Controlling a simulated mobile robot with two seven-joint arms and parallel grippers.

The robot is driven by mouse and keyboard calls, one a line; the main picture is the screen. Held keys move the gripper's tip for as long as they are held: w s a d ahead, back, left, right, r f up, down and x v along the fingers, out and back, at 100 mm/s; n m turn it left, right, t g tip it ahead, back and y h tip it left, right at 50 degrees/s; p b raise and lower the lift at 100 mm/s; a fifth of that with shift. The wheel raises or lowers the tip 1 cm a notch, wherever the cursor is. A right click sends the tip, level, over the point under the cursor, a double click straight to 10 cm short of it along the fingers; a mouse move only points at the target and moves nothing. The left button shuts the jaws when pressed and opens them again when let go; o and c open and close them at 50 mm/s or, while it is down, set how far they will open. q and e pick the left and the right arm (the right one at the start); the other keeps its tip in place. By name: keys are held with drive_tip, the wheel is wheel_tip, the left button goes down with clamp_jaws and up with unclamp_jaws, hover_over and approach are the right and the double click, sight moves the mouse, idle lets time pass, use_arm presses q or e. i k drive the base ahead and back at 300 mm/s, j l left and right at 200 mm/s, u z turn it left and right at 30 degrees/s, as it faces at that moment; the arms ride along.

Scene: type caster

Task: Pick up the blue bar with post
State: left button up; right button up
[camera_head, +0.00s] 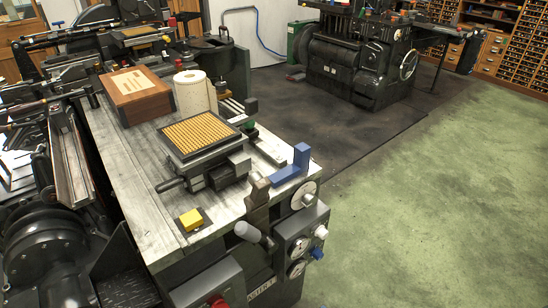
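The blue bar with post (288,174) lies on the right edge of the grey worktop (145,206). Its flat bar runs along the surface toward the front left, and its short post stands upright at the far right end. It stands clear of the matrix tray, to the right of it. Neither of my grippers can be seen in the head view.
A black-framed tray of yellow cells (201,133) sits left of the bar, with a yellow block (191,219) in front. A brown box (137,94) and a white paper roll (193,92) stand behind. A lever (257,205) rises near the bar. Green floor (440,210) is open at right.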

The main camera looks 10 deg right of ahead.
sight(301, 155)
drive_tip(key=i+l+u, duration=0.2)
drive_tip(key=l, duration=0.3)
drive_tip(key=l+u, duration=0.2)
drive_tip(key=l, duration=0.35)
drive_tip(key=i+l, duration=0.1)
drive_tip(key=l, duration=0.45)
drive_tip(key=i+l+u, duration=0.1)
drive_tip(key=l, duration=0.45)
